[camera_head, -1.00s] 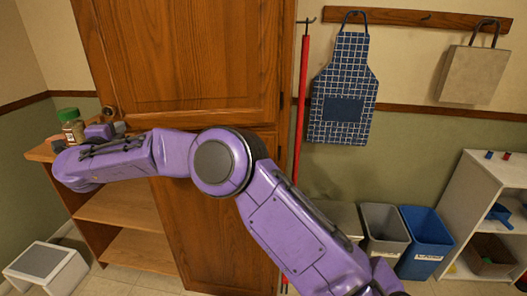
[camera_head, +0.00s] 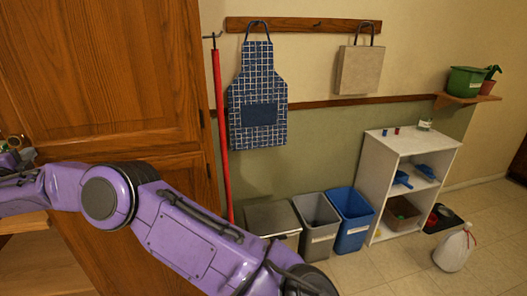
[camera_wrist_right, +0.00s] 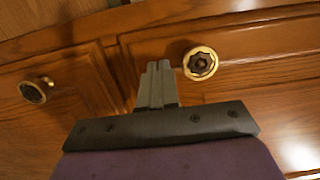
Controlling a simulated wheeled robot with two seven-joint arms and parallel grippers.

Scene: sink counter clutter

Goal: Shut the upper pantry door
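The upper pantry door (camera_head: 100,60) is a brown wooden panel at the left of the head view. It looks nearly flush with the cabinet front, but I cannot tell if it is fully shut. A second knob (camera_wrist_right: 37,91) is further left. My left gripper is not in view.
A red pole (camera_head: 221,130) and a blue checked apron (camera_head: 258,95) hang right of the pantry. A grey bin (camera_head: 317,225) and a blue bin (camera_head: 351,218) stand below, beside a white shelf (camera_head: 407,143).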

